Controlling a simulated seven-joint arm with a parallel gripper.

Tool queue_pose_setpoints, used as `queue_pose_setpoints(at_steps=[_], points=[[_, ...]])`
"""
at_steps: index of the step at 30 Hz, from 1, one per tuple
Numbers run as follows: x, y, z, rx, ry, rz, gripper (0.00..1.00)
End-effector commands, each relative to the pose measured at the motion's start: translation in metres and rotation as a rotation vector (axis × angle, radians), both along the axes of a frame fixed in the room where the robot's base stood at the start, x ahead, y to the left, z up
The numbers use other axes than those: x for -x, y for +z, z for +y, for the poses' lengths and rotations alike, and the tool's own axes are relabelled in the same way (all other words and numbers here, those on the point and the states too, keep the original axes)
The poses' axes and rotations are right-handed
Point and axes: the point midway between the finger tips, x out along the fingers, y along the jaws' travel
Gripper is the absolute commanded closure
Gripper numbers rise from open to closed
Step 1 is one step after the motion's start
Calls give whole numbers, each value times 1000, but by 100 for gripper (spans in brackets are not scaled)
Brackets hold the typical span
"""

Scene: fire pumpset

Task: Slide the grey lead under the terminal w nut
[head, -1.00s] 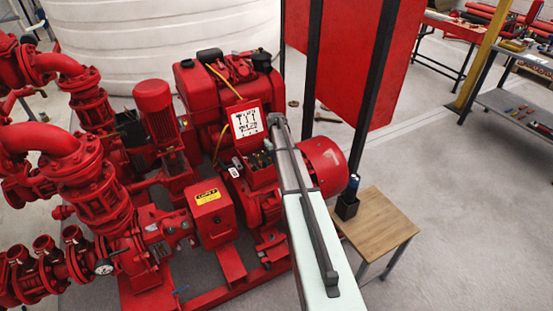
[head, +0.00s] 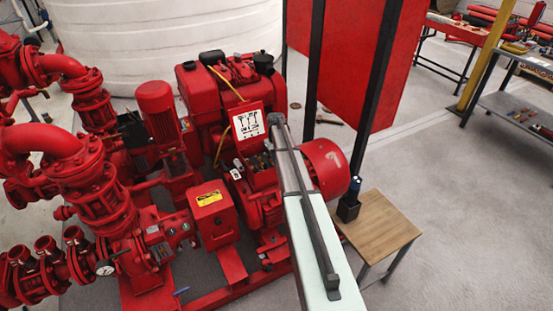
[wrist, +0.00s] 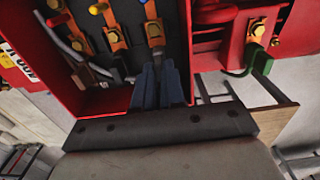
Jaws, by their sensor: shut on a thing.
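In the wrist view my gripper (wrist: 158,68) has its blue-grey fingers close together inside a red terminal box (wrist: 95,102). The fingertips are just below the third terminal from the left, a copper strip with a brass nut (wrist: 154,30). I cannot read a mark naming it as w. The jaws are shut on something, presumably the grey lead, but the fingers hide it. I cannot tell whether its end touches the terminal. In the head view my arm covers the gripper and most of the open box.
Two more copper terminals (wrist: 115,38) (wrist: 78,44) stand to the left, with a grey wire (wrist: 65,48) beside them. The box's red walls hem in the fingers. To the right, a green-ended lead (wrist: 262,62) hangs below a bolt. A small wooden table (head: 382,235) stands at right.

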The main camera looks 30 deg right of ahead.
Motion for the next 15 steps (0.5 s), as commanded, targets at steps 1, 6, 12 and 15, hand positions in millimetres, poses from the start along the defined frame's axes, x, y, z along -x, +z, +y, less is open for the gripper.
queue_pose_setpoints(at_steps=[1,6,12,15], points=[[-1,0,0,0,0,0,100],[-4,0,0,0,0,0,100],[-4,0,0,0,0,0,73],[-4,0,0,0,0,0,63]])
